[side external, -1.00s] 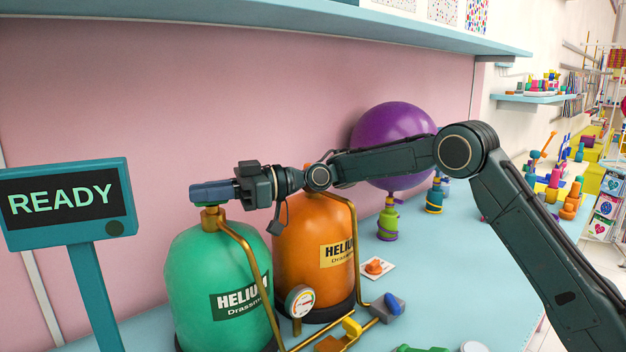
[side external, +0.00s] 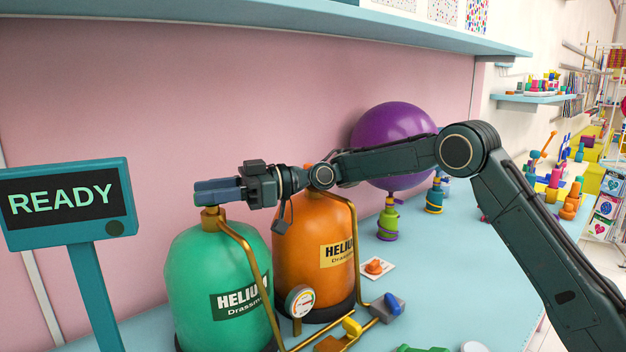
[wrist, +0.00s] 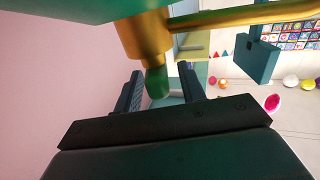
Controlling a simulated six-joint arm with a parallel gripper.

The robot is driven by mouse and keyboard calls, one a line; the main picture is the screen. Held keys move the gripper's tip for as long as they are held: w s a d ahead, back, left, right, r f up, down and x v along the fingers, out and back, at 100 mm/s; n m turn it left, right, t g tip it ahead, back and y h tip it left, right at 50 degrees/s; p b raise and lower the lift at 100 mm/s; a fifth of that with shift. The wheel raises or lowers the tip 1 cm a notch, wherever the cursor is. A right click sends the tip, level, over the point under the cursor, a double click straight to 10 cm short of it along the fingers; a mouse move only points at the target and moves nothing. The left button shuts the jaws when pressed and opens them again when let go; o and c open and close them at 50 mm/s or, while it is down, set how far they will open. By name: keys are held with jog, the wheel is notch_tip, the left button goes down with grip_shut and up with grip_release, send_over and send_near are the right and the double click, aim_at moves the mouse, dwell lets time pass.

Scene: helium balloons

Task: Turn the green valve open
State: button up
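A green helium tank (side external: 205,270) stands at the front left with a brass neck (side external: 212,217) on top. My gripper (side external: 198,192) is level just above that neck, fingers pointing left, and hides the valve knob in the side view. In the wrist view, the green valve knob (wrist: 156,82) shows at the end of the brass fitting (wrist: 146,40). My gripper (wrist: 160,75) has its fingers apart, one on each side of the knob. I see a gap beside the knob; contact with it cannot be made out.
An orange helium tank (side external: 300,250) stands close behind, below my wrist. A brass pipe, a gauge (side external: 300,300) and a grey-blue lever (side external: 388,307) are in front. A READY display (side external: 65,203) is at left. A purple balloon (side external: 393,135) is behind my arm.

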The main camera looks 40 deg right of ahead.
jog(key=shift+v, duration=3.35)
jog(key=shift+r, duration=0.1)
jog(key=shift+s+d+r, duration=0.1)
jog(key=shift+d+r, duration=0.1)
jog(key=shift+r, duration=0.15)
jog(key=s+d+r+g+h, duration=0.1)
jog(key=d+r+h, duration=0.3)
jog(key=d, duration=0.1)
jog(key=shift+s+g, duration=0.3)
jog(key=shift+s, duration=0.05)
jog(key=shift+r, duration=0.1)
jog(key=x, duration=1.3)
jog(key=shift+w+a+f, duration=0.1)
jog(key=shift+a+f, duration=0.15)
jog(key=shift+f, duration=0.05)
jog(key=shift+c, duration=0.2)
